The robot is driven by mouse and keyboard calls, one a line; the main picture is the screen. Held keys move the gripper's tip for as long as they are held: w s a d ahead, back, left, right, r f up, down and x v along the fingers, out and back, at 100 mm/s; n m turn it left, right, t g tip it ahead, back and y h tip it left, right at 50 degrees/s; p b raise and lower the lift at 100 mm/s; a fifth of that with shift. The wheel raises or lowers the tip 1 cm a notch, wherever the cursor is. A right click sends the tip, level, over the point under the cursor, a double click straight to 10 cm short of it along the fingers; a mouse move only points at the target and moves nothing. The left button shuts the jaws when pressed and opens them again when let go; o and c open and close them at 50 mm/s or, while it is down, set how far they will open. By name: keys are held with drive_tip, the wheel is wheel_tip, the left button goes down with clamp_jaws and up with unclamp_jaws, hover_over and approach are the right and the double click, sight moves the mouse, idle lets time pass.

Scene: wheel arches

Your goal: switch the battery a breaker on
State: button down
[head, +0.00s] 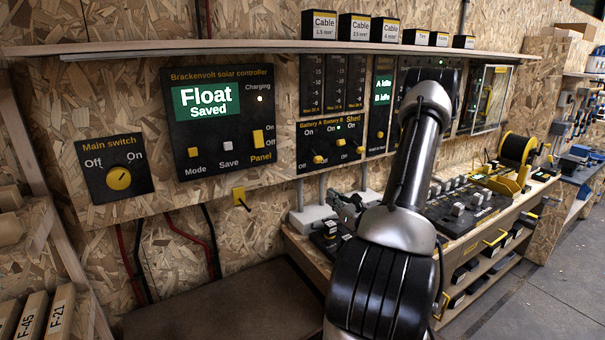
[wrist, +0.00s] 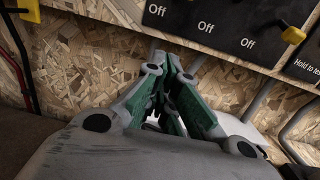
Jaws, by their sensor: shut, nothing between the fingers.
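The breaker panel (head: 333,128) is a dark plate on the wood wall in the head view, labelled Battery A, Battery B and Shed. The Battery A breaker (head: 318,159) is the leftmost yellow lever and sits low on the panel. The Battery B breaker (head: 340,142) is beside it. My gripper (head: 346,203) is below the panel, apart from it. The wrist view shows its fingers (wrist: 168,75) shut and empty, under the panel's lower edge (wrist: 215,30) with several Off labels. The Battery A lever is outside the wrist view.
The solar controller (head: 218,120) and main switch panel (head: 115,167) are to the left. A shelf (head: 270,48) with boxes runs above. Grey conduits (head: 323,190) drop below the panel. A workbench (head: 470,215) with devices stands at right.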

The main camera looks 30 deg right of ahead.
sight(315, 156)
drive_tip(key=shift+w+d+r+t+h, duration=0.1)
drive_tip(key=shift+d+r+t+h, duration=0.2)
drive_tip(key=shift+d+r, duration=0.15)
drive_tip(key=w, duration=0.6)
drive_tip(key=w+r, duration=0.1)
drive_tip(key=w, duration=0.2)
drive_tip(key=shift+d, duration=0.2)
drive_tip(key=shift+s+r, duration=0.25)
drive_tip(key=shift+r, duration=0.7)
drive_tip(key=shift+s+r, duration=0.2)
drive_tip(key=shift+r, duration=0.75)
